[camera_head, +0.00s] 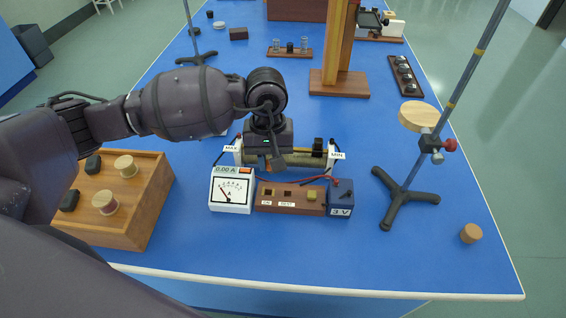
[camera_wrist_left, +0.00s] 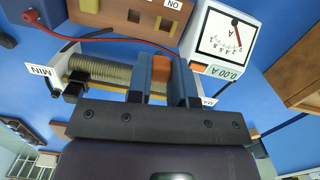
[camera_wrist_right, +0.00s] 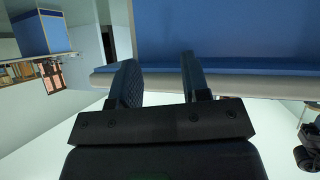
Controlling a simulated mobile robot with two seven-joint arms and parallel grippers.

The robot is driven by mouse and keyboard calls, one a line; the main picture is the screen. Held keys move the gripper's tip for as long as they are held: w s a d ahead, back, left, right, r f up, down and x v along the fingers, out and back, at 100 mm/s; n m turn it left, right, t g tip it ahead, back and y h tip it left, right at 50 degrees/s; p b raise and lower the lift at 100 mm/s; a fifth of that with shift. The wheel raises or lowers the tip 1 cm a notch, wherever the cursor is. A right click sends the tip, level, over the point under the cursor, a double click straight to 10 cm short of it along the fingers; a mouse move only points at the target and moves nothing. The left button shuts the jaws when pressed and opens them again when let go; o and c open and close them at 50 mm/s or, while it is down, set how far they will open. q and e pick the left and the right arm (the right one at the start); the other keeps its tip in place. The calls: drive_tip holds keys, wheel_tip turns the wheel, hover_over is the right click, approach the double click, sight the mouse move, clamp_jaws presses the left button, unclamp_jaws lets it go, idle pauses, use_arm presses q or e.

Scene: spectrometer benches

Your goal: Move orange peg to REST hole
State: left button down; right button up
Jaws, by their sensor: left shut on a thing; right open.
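The orange peg (camera_wrist_left: 161,64) is between the fingers of my left gripper (camera_wrist_left: 160,72), which is shut on it. In the head view a bit of the orange peg (camera_head: 267,165) shows below my left gripper (camera_head: 272,160), above the near side of the rheostat. The brown wooden block (camera_head: 272,207), with ON and REST labels, lies on the bench in front of it. Its ON hole (camera_head: 267,192) and REST hole (camera_head: 287,193) look dark and empty. My right gripper (camera_wrist_right: 158,65) is open and empty, outside the head view.
A white ammeter (camera_head: 232,203) reading 0.00 A stands left of the block, and a blue 3 V box (camera_head: 341,203) right of it. The rheostat (camera_head: 304,160) lies behind. A wooden tray (camera_head: 154,190) is at left; a tall stand (camera_head: 398,200) is at right.

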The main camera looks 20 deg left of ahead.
use_arm(q)
drive_tip(key=d+n+p, duration=0.3)
drive_tip(key=n, duration=0.5)
hover_over(287, 186)
drive_tip(key=s, duration=0.2)
drive_tip(key=shift+h, duration=0.4)
drive_tip(key=shift+d+f+b, duration=0.2)
drive_tip(key=shift+f, duration=1.05)
drive_tip(key=shift+d+f+b, duration=0.15)
drive_tip(key=shift+d+f, duration=0.05)
drive_tip(key=shift+f, duration=1.4)
drive_tip(key=shift+f+b, duration=0.95)
drive_tip(key=shift+f, duration=0.25)
use_arm(e)
drive_tip(key=shift+s+f, duration=0.2)
drive_tip(key=shift+s, duration=0.35)
drive_tip(key=shift+s+f, duration=0.2)
drive_tip(key=shift+s, duration=0.3)
drive_tip(key=shift+w+r, duration=0.1)
drive_tip(key=shift+r, duration=0.05)
use_arm(q)
drive_tip(key=c, duration=1.4)
unclamp_jaws()
drive_tip(key=shift+c, duration=0.2)
drive_tip(key=o, duration=0.5)
use_arm(e)
drive_tip(key=shift+w+a+r, duration=0.1)
drive_tip(key=shift+w+r, duration=0.15)
drive_tip(key=shift+w, duration=0.25)
